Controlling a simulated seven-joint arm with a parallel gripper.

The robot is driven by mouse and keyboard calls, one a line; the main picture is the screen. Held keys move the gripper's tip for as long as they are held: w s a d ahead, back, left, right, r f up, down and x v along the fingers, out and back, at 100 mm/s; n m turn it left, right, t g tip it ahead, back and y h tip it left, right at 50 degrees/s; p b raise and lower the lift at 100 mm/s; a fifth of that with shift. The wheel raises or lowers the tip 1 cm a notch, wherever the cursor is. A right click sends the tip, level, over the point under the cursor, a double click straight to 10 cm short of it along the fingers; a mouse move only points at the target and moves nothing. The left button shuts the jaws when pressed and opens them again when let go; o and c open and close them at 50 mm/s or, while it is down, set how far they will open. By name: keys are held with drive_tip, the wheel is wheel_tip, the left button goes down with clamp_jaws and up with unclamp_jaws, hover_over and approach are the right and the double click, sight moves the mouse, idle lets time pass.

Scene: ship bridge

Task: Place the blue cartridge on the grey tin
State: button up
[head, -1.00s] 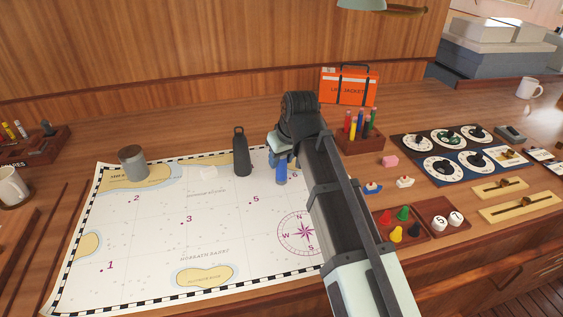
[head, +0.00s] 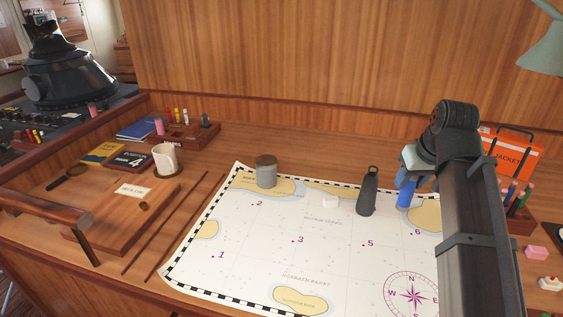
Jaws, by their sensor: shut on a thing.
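The blue cartridge (head: 404,196) is upright at the right part of the chart, partly hidden by my arm. My gripper (head: 405,180) is shut on its upper part. I cannot tell whether the cartridge touches the chart. The grey tin (head: 266,174) stands upright near the chart's upper left corner, with a brownish top and nothing on it. It is well to the left of my gripper.
A dark bottle (head: 368,192) stands on the chart (head: 330,255) between the cartridge and the tin. A white mug (head: 165,160) stands farther left. The chart's middle is clear.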

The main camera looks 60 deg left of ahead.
drive_tip(key=s+a+r+n+g, duration=0.1)
drive_tip(key=s+a+r+n, duration=0.1)
drive_tip(key=s+a, duration=0.6)
drive_tip(key=s+a+r+n, duration=0.15)
drive_tip(key=s+a, duration=0.35)
drive_tip(key=a, duration=0.7)
drive_tip(key=s+a+r+n+g, duration=0.1)
drive_tip(key=s+a+r, duration=0.1)
drive_tip(key=s+a, duration=0.6)
drive_tip(key=w+a+r+n, duration=0.3)
drive_tip(key=a, duration=0.7)
drive_tip(key=shift+g+y, duration=0.4)
drive_tip(key=shift+s+a+f, duration=0.1)
drive_tip(key=shift+f, duration=4.4)
drive_tip(key=shift+f, duration=0.1)
drive_tip(key=o, duration=1.1)
drive_tip(key=v, duration=1.2)
